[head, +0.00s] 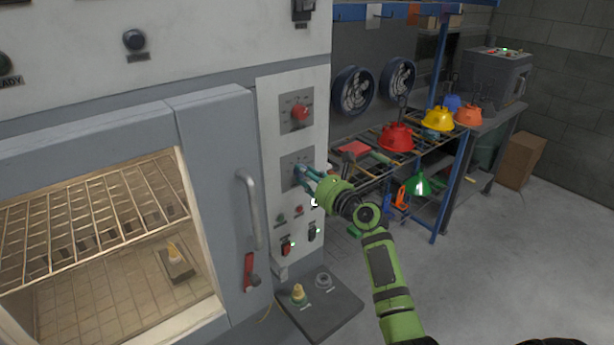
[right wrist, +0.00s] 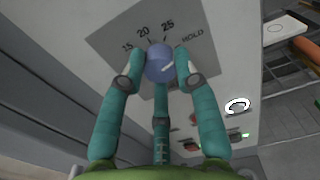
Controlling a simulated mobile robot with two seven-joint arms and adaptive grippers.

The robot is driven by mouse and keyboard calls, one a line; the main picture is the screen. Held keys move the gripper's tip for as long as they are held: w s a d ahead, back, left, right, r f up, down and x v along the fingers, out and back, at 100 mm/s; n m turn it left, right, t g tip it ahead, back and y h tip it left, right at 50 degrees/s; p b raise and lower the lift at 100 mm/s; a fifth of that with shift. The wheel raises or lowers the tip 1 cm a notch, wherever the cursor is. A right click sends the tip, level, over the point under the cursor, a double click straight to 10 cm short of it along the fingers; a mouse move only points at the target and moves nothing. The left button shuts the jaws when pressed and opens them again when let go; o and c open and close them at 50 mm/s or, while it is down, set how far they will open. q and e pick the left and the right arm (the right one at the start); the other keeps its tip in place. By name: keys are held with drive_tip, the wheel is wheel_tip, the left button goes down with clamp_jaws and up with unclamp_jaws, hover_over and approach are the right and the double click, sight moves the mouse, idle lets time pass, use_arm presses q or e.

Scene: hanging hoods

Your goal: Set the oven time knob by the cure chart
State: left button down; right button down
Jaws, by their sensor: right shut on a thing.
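The time knob (right wrist: 158,60) is a round blue knob on a grey plate in the right wrist view. The plate carries the marks 15, 20, 25 and HOLD around it. A short white line shows on the knob's lower right part, slanting up to the right; I cannot tell exactly which mark it points to. My right gripper (right wrist: 160,66) is shut on the knob, with teal fingers on both sides. In the head view the gripper (head: 305,177) covers most of the knob. My left gripper is out of view. I cannot make out a cure chart.
A red knob (head: 300,113) sits on the plate above. Red and black switches (head: 287,247) are below. The oven door's handle (head: 250,210) stands out close to the left. A rack (head: 385,160) with coloured hoods is at the right. The floor at right is clear.

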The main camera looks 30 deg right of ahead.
drive_tip(key=shift+d+r+n+b, duration=0.1)
drive_tip(key=shift+n+b, duration=1.75)
drive_tip(key=shift+n, duration=3.9)
drive_tip(key=shift+d+n+b, duration=0.1)
drive_tip(key=shift+n+b, duration=1.7)
drive_tip(key=shift+n, duration=3.95)
drive_tip(key=shift+r, duration=0.1)
drive_tip(key=c, duration=1.1)
unclamp_jaws()
drive_tip(key=shift+c, duration=0.2)
drive_tip(key=shift+o, duration=1.1)
